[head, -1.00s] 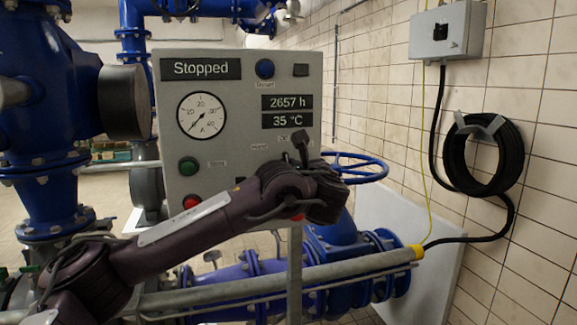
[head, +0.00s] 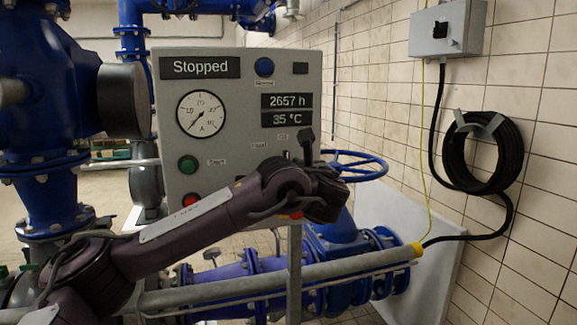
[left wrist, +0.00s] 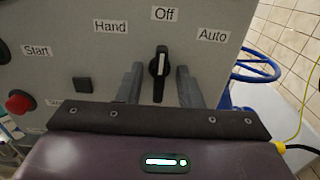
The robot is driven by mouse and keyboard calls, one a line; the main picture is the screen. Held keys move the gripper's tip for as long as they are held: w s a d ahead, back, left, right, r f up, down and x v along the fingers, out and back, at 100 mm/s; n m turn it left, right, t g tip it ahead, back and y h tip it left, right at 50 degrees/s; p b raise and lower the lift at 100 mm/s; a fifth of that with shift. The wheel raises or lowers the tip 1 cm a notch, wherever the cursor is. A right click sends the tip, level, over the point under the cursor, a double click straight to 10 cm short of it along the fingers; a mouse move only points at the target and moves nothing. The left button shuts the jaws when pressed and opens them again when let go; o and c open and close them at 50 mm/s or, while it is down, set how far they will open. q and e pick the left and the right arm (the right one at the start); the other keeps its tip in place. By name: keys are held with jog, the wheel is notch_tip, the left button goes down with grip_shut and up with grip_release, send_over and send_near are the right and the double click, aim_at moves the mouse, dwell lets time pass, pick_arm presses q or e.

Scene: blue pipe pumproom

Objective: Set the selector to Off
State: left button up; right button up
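The selector (left wrist: 160,70) is a black knob with a white pointer line on the grey panel. In the left wrist view it stands nearly upright, its pointer aimed up at the Off label (left wrist: 164,14). The Hand label (left wrist: 110,26) is to its left and the Auto label (left wrist: 212,34) to its right. My left gripper (left wrist: 159,80) is open, one finger on each side of the knob, with a gap on both sides. In the head view my left gripper (head: 306,145) is in front of the panel's lower right and hides the selector. My right gripper is not in view.
The panel (head: 230,105) has a display reading Stopped (head: 200,67), a gauge (head: 201,113), a green button (head: 188,165) and a red button (head: 190,200). A blue handwheel (head: 360,165) is just right of my gripper. Blue pipes (head: 250,270) run below.

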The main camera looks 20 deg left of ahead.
pick_arm(q)
jog(key=v, duration=0.7)
jog(key=shift+s+d+b, duration=0.25)
jog(key=shift+s+b, duration=0.1)
jog(key=shift+b, duration=0.1)
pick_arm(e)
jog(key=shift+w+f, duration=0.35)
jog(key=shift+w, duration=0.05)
